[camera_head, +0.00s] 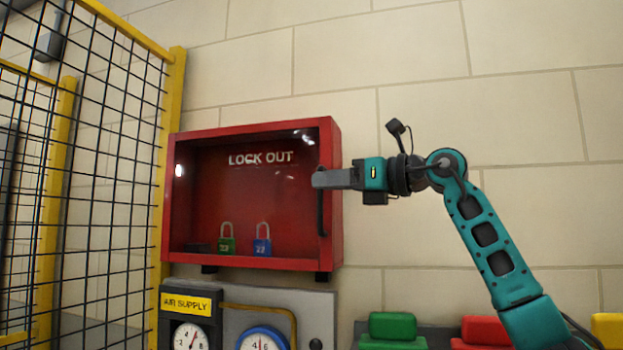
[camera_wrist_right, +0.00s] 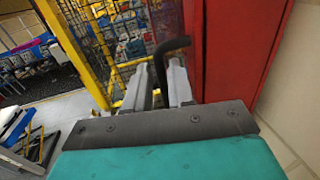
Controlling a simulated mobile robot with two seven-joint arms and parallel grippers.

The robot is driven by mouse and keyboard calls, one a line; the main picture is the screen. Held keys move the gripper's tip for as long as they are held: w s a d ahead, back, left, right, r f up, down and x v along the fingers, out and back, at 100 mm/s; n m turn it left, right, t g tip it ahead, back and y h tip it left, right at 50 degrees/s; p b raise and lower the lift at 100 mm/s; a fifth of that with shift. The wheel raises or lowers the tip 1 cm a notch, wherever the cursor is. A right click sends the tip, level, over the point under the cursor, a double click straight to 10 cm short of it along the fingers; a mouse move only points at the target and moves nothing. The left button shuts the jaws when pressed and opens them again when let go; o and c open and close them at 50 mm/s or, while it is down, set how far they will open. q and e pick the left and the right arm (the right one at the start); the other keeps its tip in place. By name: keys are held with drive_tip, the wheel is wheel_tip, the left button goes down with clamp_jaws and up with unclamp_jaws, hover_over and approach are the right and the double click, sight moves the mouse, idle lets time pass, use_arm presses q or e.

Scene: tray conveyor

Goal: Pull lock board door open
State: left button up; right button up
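The red lock board (camera_head: 331,140) is a shallow wall box marked "LOCK OUT", and its door looks closed, flush with the frame. A black upright handle (camera_head: 321,220) is on the door's right side. My right gripper (camera_head: 318,179) reaches in from the right at the handle's upper part and hides some of it. In the right wrist view the two grey fingers (camera_wrist_right: 163,80) stand on either side of the handle (camera_wrist_right: 161,70), close against it. My left gripper is not in view.
A green padlock (camera_head: 227,245) and a blue padlock (camera_head: 262,246) are inside the board. A yellow-framed mesh fence (camera_head: 172,110) stands close on the left. An air supply panel (camera_head: 310,300) is below. The wall to the right is bare.

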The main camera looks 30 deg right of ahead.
drive_tip(key=shift+x, duration=2.05)
drive_tip(key=shift+c, duration=0.3)
clamp_jaws()
